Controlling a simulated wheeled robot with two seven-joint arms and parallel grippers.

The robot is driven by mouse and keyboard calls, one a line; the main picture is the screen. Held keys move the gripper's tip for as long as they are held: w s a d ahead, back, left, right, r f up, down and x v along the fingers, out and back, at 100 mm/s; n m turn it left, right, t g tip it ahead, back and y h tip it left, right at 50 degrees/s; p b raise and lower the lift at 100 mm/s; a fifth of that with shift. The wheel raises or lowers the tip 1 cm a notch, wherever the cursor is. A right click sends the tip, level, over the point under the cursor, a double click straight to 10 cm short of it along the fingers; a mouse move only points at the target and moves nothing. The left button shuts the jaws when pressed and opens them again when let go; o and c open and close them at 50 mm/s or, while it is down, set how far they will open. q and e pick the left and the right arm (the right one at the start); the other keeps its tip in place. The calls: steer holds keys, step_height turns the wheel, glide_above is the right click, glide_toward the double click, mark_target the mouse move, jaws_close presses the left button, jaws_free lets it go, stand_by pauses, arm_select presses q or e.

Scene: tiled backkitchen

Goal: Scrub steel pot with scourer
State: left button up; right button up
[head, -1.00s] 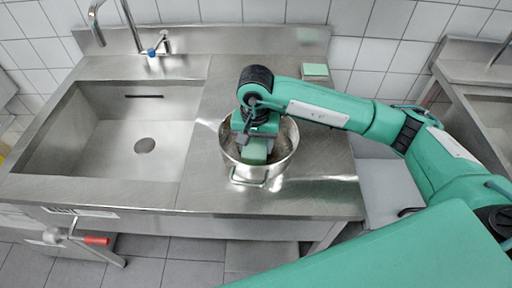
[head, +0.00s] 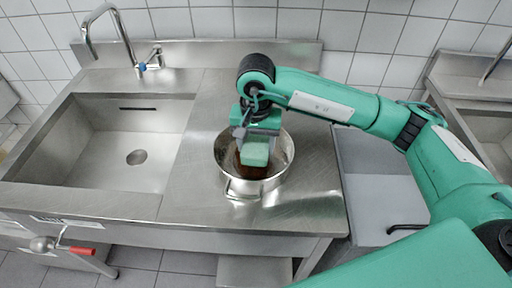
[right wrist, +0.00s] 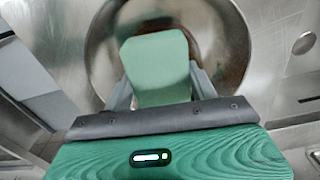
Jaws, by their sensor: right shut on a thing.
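The steel pot (head: 247,187) stands upright on the steel counter, right of the sink. Its round wall also shows in the right wrist view (right wrist: 101,50). A brown stain (head: 252,172) lies on its inside, and it also shows in the right wrist view (right wrist: 207,40). My right gripper (head: 256,140) reaches down into the pot and is shut on the green scourer (head: 255,155). The scourer sits between the two fingers in the right wrist view (right wrist: 156,68). Whether it touches the pot's bottom I cannot tell. My left gripper is not in view.
The sink basin (head: 110,160) is empty, with a tap (head: 118,35) behind it. The counter (head: 190,185) around the pot is bare where it shows. A red-handled lever (head: 75,249) sticks out below the front edge. A tiled wall closes the back.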

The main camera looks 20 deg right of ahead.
step_height(320, 180, up, 2)
steer(key=shift+a+r, duration=0.1)
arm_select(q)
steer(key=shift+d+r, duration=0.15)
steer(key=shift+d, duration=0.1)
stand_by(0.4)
